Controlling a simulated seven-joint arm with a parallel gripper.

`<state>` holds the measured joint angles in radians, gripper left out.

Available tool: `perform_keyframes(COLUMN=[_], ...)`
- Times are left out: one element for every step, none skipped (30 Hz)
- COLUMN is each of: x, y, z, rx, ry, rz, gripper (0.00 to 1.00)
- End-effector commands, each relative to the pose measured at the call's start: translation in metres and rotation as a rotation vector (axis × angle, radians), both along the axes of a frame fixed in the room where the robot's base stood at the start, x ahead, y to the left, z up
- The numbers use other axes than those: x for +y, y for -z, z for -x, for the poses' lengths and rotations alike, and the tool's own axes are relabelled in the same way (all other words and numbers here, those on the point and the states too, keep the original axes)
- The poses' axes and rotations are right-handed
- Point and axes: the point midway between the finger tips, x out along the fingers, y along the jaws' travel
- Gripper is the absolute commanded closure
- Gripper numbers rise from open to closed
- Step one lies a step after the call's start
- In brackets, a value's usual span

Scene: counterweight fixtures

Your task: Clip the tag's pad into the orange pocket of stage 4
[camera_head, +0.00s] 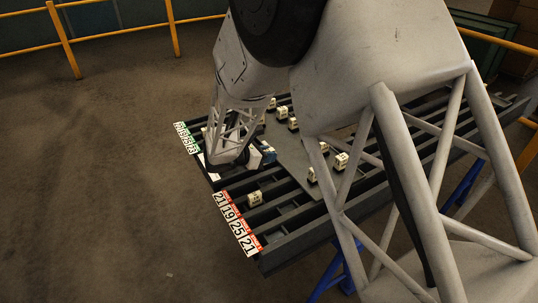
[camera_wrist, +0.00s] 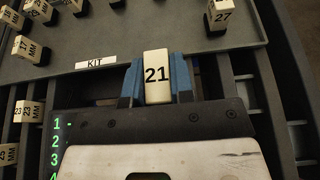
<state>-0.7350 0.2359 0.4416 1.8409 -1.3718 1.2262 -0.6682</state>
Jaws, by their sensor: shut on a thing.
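My gripper (camera_wrist: 157,62) has blue fingers shut on a cream tag (camera_wrist: 157,84) with a black "21". The tag sits between the two fingers, its number facing the camera in the wrist view. In the head view my gripper (camera_head: 267,152) is low over the dark slotted bench, at the near left edge of the grey kit plate. The held tag's pad cannot be made out. I cannot make out an orange pocket in either view, and I cannot tell which part is stage 4.
The grey kit plate (camera_wrist: 110,47) carries several cream blocks, among them "27" (camera_wrist: 220,16) and "17 MM" (camera_wrist: 27,47). Dark rails (camera_head: 288,213) run across the bench. Red-edged number cards (camera_head: 237,226) line its front; green-edged cards (camera_head: 187,138) stand farther left. Yellow railings (camera_head: 64,40) stand behind.

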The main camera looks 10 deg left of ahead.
Motion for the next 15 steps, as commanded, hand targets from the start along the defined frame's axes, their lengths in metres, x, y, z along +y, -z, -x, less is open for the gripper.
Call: perform_keyframes(x=[0.0,0.0,0.0,0.0,0.0,0.0,0.0,0.0,0.0,0.0,0.0,0.0,0.0,0.0,0.0], y=[0.0,0.0,0.001,0.001,0.002,0.003,0.004,0.005,0.006,0.007,0.009,0.011,0.013,0.014,0.017], z=[0.0,0.0,0.0,0.0,0.0,0.0,0.0,0.0,0.0,0.0,0.0,0.0,0.0,0.0,0.0], rx=[0.0,0.0,0.0,0.0,0.0,0.0,0.0,0.0,0.0,0.0,0.0,0.0,0.0,0.0,0.001], ry=[0.0,0.0,0.0,0.0,0.0,0.0,0.0,0.0,0.0,0.0,0.0,0.0,0.0,0.0,0.0], rz=[0.0,0.0,0.0,0.0,0.0,0.0,0.0,0.0,0.0,0.0,0.0,0.0,0.0,0.0,0.001], gripper=[1.0,1.0,1.0,1.0,1.0,1.0,1.0,1.0,1.0,1.0,1.0,1.0,1.0,1.0,1.0])
